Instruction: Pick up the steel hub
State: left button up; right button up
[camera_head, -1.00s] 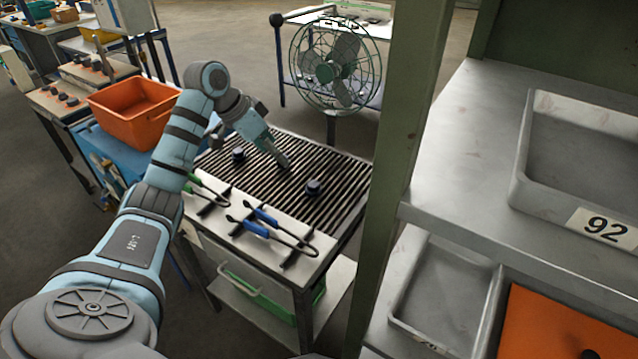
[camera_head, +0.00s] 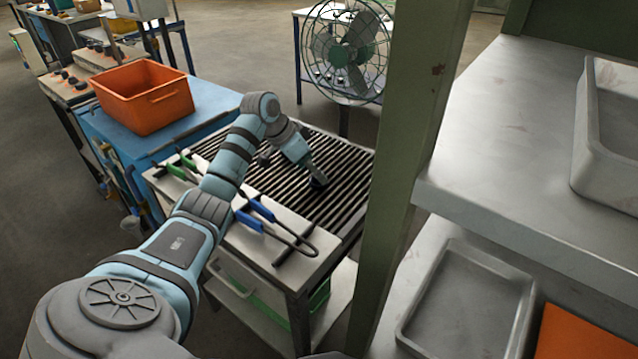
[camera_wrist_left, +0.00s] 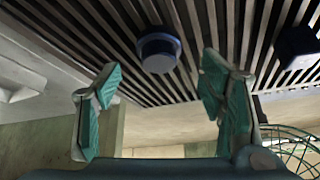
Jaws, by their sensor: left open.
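A dark round steel hub (camera_head: 319,182) sits on the slatted top of the grate table (camera_head: 345,160), right at the tip of my left gripper (camera_head: 312,172). The gripper partly covers it. In the left wrist view a dark blue hub (camera_wrist_left: 158,50) lies on the slats, beyond and roughly centred between the fingertips of my open left gripper (camera_wrist_left: 160,88). Nothing is between the fingers. A second dark hub (camera_wrist_left: 297,47) lies further right in that view. My right gripper is out of view.
Blue-handled tongs (camera_head: 265,215) and green-handled tongs (camera_head: 187,160) lie on the table's front ledge. A green post (camera_head: 415,130) and grey shelf (camera_head: 500,150) stand close on the right. A fan (camera_head: 345,50) stands behind; an orange bin (camera_head: 145,95) is at left.

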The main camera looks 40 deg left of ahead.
pick_arm(q)
jog(key=x, duration=0.4)
jog(key=shift+f+b, duration=0.1)
jog(key=shift+b, duration=0.3)
grip_shut()
